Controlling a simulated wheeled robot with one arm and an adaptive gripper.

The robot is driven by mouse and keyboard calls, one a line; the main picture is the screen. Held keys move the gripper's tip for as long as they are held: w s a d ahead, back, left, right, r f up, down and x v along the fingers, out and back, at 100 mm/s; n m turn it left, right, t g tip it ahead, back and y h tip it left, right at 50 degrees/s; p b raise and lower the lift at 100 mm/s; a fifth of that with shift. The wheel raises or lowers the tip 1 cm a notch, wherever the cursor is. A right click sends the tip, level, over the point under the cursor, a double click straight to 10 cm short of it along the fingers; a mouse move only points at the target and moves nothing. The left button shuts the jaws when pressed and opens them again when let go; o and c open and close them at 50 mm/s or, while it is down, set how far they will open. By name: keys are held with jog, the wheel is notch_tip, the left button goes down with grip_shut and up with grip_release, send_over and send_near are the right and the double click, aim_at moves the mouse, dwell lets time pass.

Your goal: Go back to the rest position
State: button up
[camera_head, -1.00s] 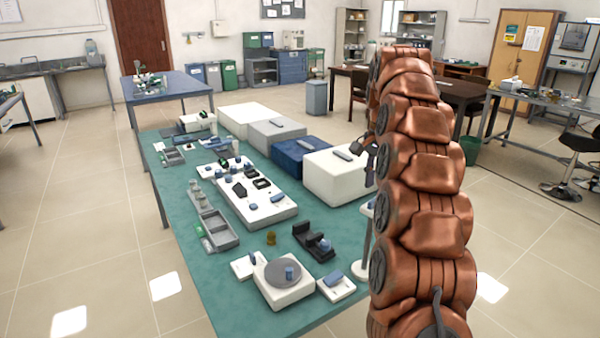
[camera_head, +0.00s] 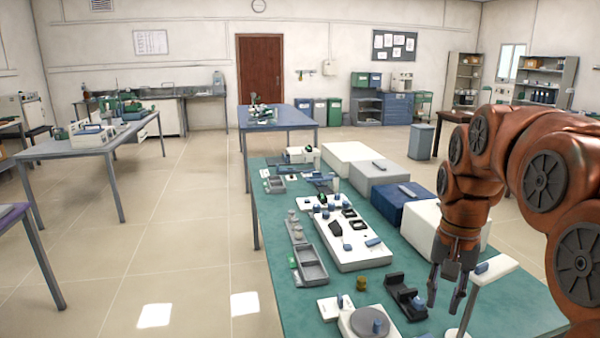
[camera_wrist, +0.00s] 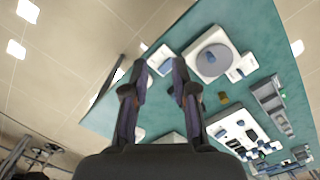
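My gripper (camera_head: 446,290) hangs at the end of my copper-coloured arm over the right side of the green-topped table (camera_head: 262,215). Its two fingers are apart with nothing between them. In the wrist view my gripper (camera_wrist: 159,68) also shows spread, empty fingers, with the table top (camera_wrist: 262,38) beyond them. The fingers appear above the table, close to a white stand (camera_head: 494,270) in the head view. I cannot tell whether they touch it.
The table carries a white round-plate device (camera_head: 348,320), a black holder (camera_head: 405,297), a white tray (camera_head: 352,258), a grey tray (camera_head: 311,265) and several boxes, including a dark blue one (camera_head: 402,204). Clear floor (camera_head: 190,235) lies left. Another table (camera_head: 90,152) stands there.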

jog(key=s+a+f+n, duration=0.2)
jog(key=s+f, duration=0.1)
jog(key=s, duration=0.5)
jog(key=s+a+f+n, duration=0.2)
jog(key=s+a+f, duration=0.1)
jog(key=s, duration=0.5)
jog(key=s+a+f+n+g, duration=0.1)
jog(key=s+a+f+n, duration=0.1)
jog(key=s+f, duration=0.3)
jog(key=s, duration=0.3)
jog(key=shift+s+a, duration=0.2)
jog(key=shift+a, duration=0.05)
